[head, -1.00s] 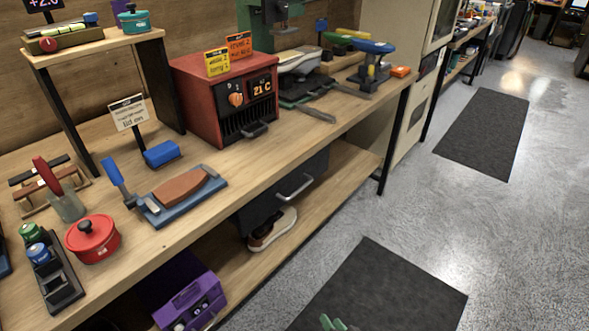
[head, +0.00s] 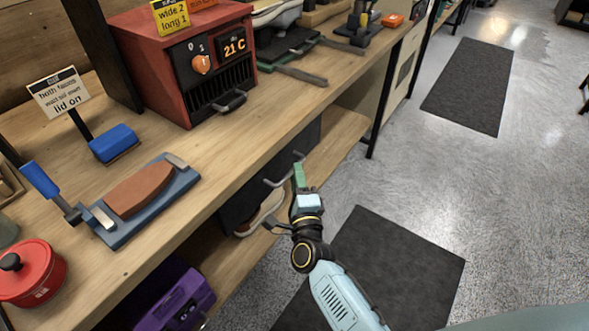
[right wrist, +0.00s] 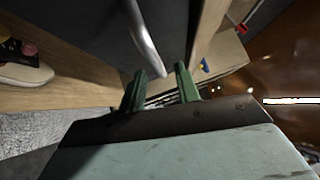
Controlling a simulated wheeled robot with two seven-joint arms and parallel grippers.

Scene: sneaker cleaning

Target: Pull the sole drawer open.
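The sole drawer (head: 240,190) is a dark grey box front under the workbench top, and it looks closed. Its silver bar handle (head: 272,183) sticks out towards the aisle, partly hidden by my gripper. My right gripper (head: 298,175) is at the handle, its green fingers pointing up to it. In the right wrist view, the two green fingers (right wrist: 160,82) are apart. The curved handle (right wrist: 146,40) runs down to the gap between their tips. I cannot tell whether it touches them. My left gripper is out of view.
A sneaker (head: 262,214) stands on the lower shelf below the drawer, close to my right arm. A purple box (head: 178,298) is further left. The red heater box (head: 185,60) and a sharpening stone (head: 140,190) are on the bench.

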